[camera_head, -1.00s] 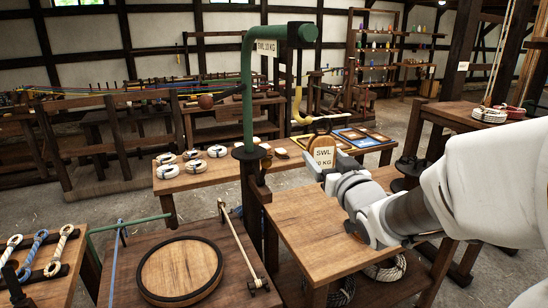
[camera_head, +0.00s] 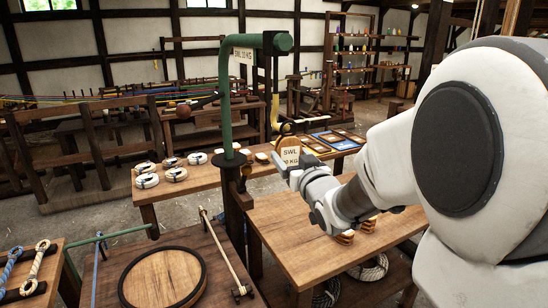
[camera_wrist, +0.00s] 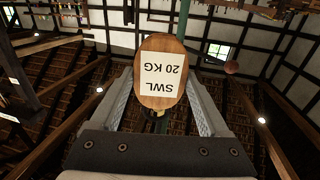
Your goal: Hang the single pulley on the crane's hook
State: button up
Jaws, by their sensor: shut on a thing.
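The single pulley (camera_head: 288,148) is a wooden block with a white "SWL 20 KG" label. My gripper (camera_head: 291,166) is shut on it and holds it up in the air above the tables. In the wrist view the pulley (camera_wrist: 161,50) sits upright between the two fingers (camera_wrist: 163,100), its label upside down. The green crane (camera_head: 224,100) has a post and a top arm reaching right. A yellow hook (camera_head: 275,114) hangs below the arm's end, in the picture just above and left of the pulley. The two look apart; their depth difference I cannot tell.
Wooden blocks (camera_head: 345,237) stand on the near right table (camera_head: 285,235), below my arm. A round wooden board (camera_head: 160,277) lies on the front left table. Rope coils (camera_head: 147,181) and picture cards (camera_head: 330,138) lie on the bench behind.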

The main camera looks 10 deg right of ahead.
jog(key=shift+w+a+r, duration=0.1)
jog(key=shift+w+a, duration=0.1)
jog(key=shift+w, duration=0.25)
jog(key=shift+w+a+f+b, duration=0.2)
jog(key=shift+w+f+b, duration=0.1)
jog(key=shift+w+b, duration=0.2)
jog(key=shift+w+a+f+b, duration=0.15)
jog(key=shift+w+f+b, duration=0.2)
jog(key=shift+w, duration=0.25)
jog(key=shift+w+a+f+b, duration=0.15)
jog(key=shift+w+a+b, duration=0.1)
jog(key=shift+w+b, duration=0.35)
jog(key=shift+w, duration=0.1)
jog(key=o, duration=1.6)
jog(key=shift+f, duration=0.1)
jog(key=shift+c, duration=0.2)
